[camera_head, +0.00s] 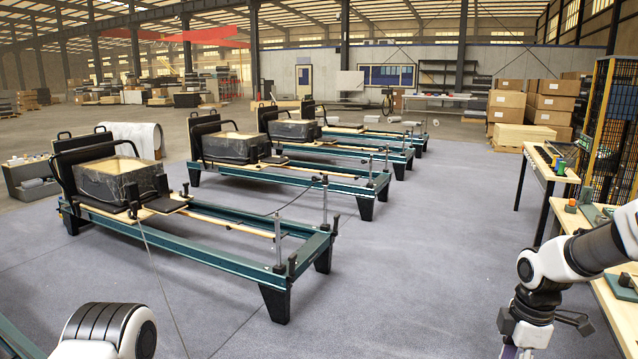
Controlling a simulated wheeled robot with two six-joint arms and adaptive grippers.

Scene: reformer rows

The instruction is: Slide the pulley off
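The nearest reformer has a green frame (200,237) and two upright metal posts at its front right end, a near post (278,243) and a far post (325,205). A small dark fitting (323,179) sits at the top of the far post, and a thin dark cord runs by it. It is too small to tell whether this is the pulley. My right gripper (527,338) points down at the lower right, cut off by the bottom edge, well apart from the posts. Its fingertips are hidden. My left arm shows at the bottom left; its gripper is out of view.
Black stone-like boxes (117,182) sit on the reformer carriages. More reformers (290,172) stand in a row behind. Wooden benches (567,172) with small items line the right side, by a rack (610,125). The grey floor (420,260) between is clear.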

